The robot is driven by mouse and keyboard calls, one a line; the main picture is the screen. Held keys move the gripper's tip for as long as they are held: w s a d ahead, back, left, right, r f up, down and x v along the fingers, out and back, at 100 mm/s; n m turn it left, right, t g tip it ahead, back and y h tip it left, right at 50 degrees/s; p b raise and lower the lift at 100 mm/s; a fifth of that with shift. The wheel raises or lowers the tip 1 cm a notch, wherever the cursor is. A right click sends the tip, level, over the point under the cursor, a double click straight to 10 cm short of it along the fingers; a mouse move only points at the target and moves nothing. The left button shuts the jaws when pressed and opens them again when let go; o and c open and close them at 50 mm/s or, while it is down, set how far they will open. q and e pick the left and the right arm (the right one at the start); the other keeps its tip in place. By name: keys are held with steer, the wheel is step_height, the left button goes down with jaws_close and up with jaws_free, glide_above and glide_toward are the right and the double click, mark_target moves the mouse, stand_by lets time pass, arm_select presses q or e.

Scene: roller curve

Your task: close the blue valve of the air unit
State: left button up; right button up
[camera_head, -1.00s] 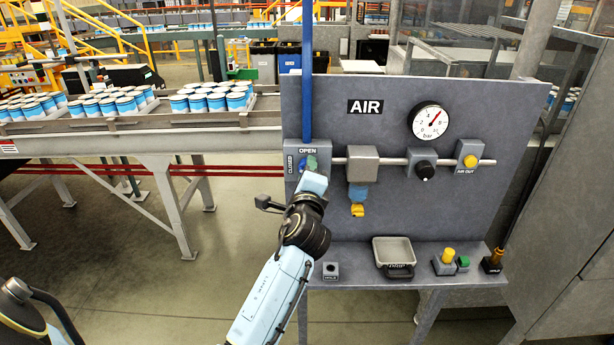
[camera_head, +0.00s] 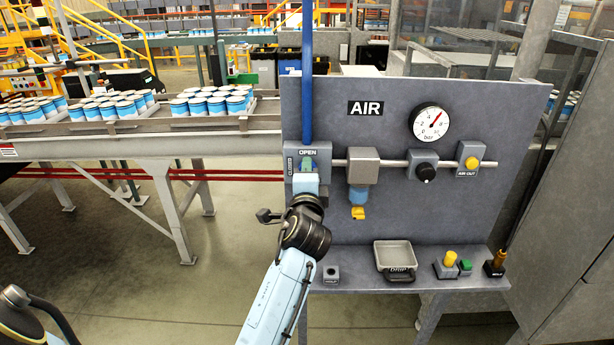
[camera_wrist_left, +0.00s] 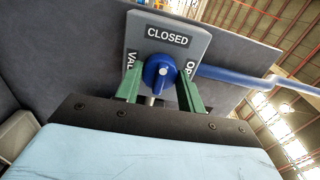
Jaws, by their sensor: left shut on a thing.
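The air unit is a grey panel (camera_head: 400,220) with an AIR sign. The blue valve (camera_wrist_left: 161,72) sits on a small grey plate (camera_wrist_left: 190,42) marked CLOSED and OPEN. In the left wrist view its round knob lies between the two green fingers of my left gripper (camera_wrist_left: 160,84), below the CLOSED label. The OPEN label is partly hidden by the right finger. In the head view my left gripper (camera_head: 308,166) is at the valve on the panel's left side and covers most of it. My right gripper is not in view.
A blue pipe (camera_head: 307,70) rises above the valve. To the right are a filter bowl (camera_head: 358,194), a black knob (camera_head: 425,172), a yellow button (camera_head: 471,162) and a gauge (camera_head: 429,122). A drip tray (camera_head: 394,256) stands on the shelf below. Cans on a conveyor stand left.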

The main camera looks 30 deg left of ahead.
arm_select(q)
steer(key=o, duration=1)
steer(key=shift+s, duration=0.1)
steer(key=b+v, duration=0.2)
steer(key=v, duration=1.1)
steer(key=shift+s, duration=0.15)
steer(key=shift+d+f, duration=0.1)
